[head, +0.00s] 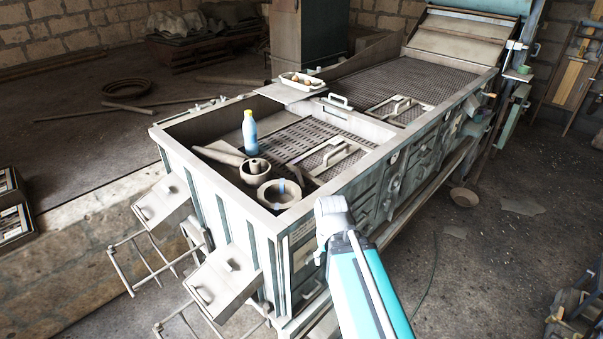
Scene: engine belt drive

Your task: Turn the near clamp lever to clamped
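The long pale-green machine (233,197) stands across the middle of the head view. Several small dark and light fittings (394,186) sit along its right side face. They are too small to tell which is the near clamp lever or how it is turned. My arm, a teal link with a grey joint, rises from the bottom edge in front of the machine's near right corner. It hides part of that side. My gripper does not show in this view, so its state and what it touches cannot be seen.
Hinged boxes (222,278) jut from the near left end.

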